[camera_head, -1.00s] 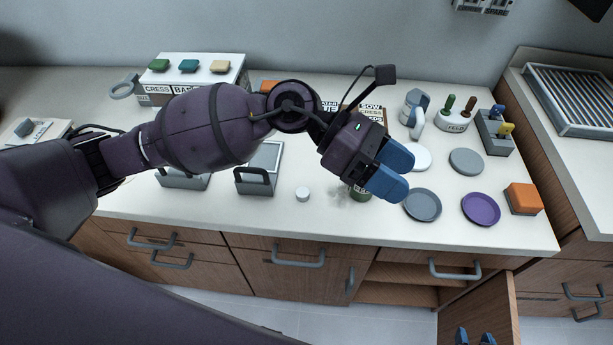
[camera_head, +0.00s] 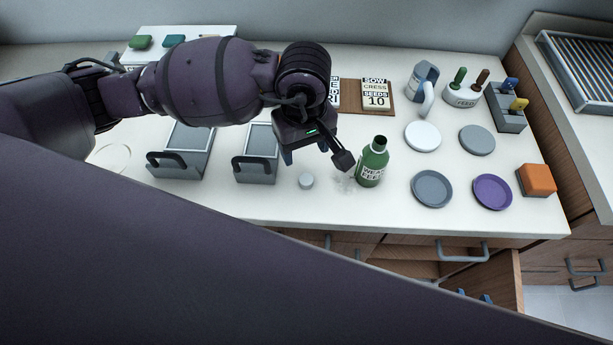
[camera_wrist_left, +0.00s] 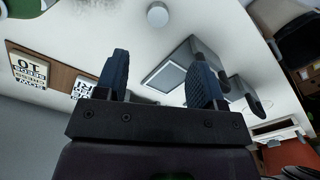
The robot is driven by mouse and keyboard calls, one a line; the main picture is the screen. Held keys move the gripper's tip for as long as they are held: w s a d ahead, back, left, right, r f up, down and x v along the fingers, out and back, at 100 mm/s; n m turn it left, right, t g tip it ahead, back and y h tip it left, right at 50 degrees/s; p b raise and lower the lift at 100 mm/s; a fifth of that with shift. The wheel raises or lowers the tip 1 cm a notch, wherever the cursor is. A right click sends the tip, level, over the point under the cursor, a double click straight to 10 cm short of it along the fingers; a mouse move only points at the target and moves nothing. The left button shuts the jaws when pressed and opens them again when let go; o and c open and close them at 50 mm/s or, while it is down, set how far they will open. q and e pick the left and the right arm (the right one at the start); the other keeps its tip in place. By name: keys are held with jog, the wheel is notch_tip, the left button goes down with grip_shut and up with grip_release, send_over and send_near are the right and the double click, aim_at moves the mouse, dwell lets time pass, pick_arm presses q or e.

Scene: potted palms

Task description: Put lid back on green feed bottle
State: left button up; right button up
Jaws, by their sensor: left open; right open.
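The green feed bottle (camera_head: 371,165) stands upright on the counter with a printed label and no lid on its neck. A small pale round lid (camera_head: 306,181) lies on the counter left of the bottle; it also shows at the top of the left wrist view (camera_wrist_left: 157,14). My left gripper (camera_head: 305,155) is open and empty above the counter, behind the lid and left of the bottle. In the left wrist view its two blue fingers (camera_wrist_left: 160,75) are apart with nothing between them. My right gripper (camera_head: 475,296) shows only as blue fingertips at the lower edge, mostly hidden by my arm.
Two grey handled trays (camera_head: 257,160) (camera_head: 182,155) stand left of the lid. Right of the bottle are a grey saucer (camera_head: 431,188), a purple saucer (camera_head: 492,191), a white disc (camera_head: 422,137) and an orange block (camera_head: 537,179). A grey smudge marks the counter beside the bottle.

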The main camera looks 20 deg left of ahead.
dwell(0.3)
pick_arm(q)
send_over(306, 179)
jog(key=shift+a+f+b, duration=0.1)
jog(key=shift+f+b, duration=0.25)
jog(key=shift+f, duration=2.45)
jog(key=shift+f+b, duration=0.3)
jog(key=shift+f, duration=2.35)
jog(key=c, duration=1)
